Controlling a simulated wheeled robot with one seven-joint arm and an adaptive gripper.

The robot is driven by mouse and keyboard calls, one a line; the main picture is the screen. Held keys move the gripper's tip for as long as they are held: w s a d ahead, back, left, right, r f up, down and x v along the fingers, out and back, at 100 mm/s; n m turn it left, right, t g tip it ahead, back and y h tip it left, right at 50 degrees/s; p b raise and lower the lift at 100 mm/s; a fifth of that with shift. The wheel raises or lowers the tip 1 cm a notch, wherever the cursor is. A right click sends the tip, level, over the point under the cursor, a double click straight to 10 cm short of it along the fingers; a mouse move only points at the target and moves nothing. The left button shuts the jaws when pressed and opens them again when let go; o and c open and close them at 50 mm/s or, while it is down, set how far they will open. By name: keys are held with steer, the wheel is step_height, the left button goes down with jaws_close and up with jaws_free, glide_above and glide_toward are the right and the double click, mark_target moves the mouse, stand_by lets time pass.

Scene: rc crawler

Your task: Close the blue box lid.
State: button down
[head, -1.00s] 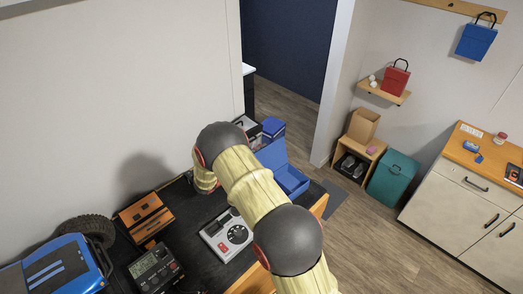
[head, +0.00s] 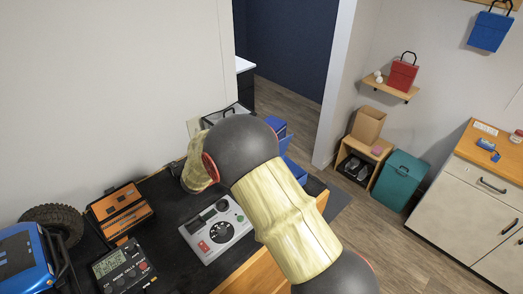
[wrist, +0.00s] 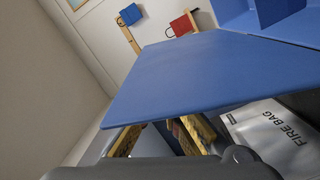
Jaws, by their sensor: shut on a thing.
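The blue box (head: 294,171) stands at the far right end of the black bench, mostly hidden behind my arm in the head view. In the wrist view its blue lid (wrist: 215,75) fills the middle as a large tilted panel, and part of the box (wrist: 285,20) shows at the top right. The lid stands open. My gripper (wrist: 162,128) is at the lid's lower edge, shut on it; the panel partly hides the fingertips. My gripper is hidden behind my arm in the head view.
A silver fire bag (wrist: 270,135) lies close to my gripper. The bench holds a grey controller (head: 217,228), an orange case (head: 120,212), a black meter (head: 123,267) and a blue vehicle body (head: 25,260). A wall stands close behind the bench; open floor lies right.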

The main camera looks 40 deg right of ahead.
steer(key=s+f+m+b, duration=0.3)
steer(key=s+f+b, duration=0.3)
steer(key=b, duration=1.4)
steer(key=s, duration=0.3)
steer(key=shift+s+d+m, duration=0.25)
steer(key=shift+s+m, duration=0.1)
steer(key=shift+m, duration=0.05)
steer(key=shift+f, duration=0.1)
steer(key=c, duration=2)
jaws_free()
steer(key=shift+o, duration=0.2)
steer(key=shift+r, duration=0.25)
